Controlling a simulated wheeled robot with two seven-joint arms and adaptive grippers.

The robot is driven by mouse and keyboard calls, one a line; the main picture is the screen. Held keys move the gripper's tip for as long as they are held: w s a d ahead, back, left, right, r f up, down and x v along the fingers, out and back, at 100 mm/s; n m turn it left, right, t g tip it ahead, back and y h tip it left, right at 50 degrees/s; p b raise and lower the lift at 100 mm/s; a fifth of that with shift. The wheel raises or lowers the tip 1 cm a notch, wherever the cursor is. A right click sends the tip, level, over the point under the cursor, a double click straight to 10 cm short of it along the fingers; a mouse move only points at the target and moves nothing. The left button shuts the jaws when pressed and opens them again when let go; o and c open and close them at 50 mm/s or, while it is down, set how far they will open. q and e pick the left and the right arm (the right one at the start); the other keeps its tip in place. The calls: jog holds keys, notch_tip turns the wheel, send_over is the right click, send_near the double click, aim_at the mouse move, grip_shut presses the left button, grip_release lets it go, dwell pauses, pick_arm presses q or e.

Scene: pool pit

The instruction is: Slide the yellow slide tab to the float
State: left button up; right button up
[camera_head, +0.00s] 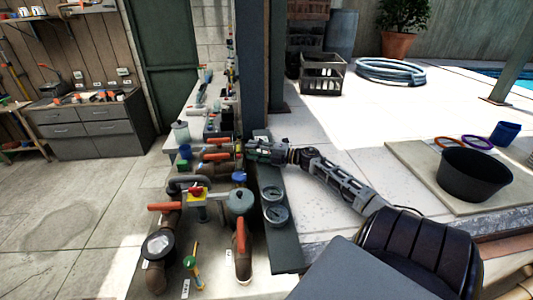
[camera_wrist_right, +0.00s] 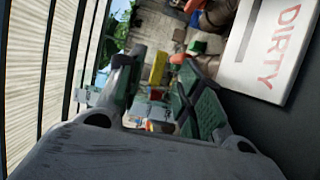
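My right gripper (camera_head: 246,150) reaches in from the right over the pipework, beside the dark post. In the right wrist view its two fingers (camera_wrist_right: 160,98) are apart, with no object held between them. A yellow block with a red top (camera_head: 196,196) sits among the pipes, below and left of the gripper. A small yellow piece (camera_wrist_right: 157,68) shows beyond the fingers in the wrist view. I cannot tell which yellow part is the slide tab. I cannot make out the float. My left gripper is not in view.
Pipes with orange-red handles (camera_head: 166,206) crowd the area around the gripper. Two round gauges (camera_head: 274,205) are below it. A dark post (camera_head: 252,70) stands close by. A white sign reading DIRTY (camera_wrist_right: 262,50) is near the right finger. A black tub (camera_head: 474,175) stands at right.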

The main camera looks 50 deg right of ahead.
jog(key=shift+v, duration=2.65)
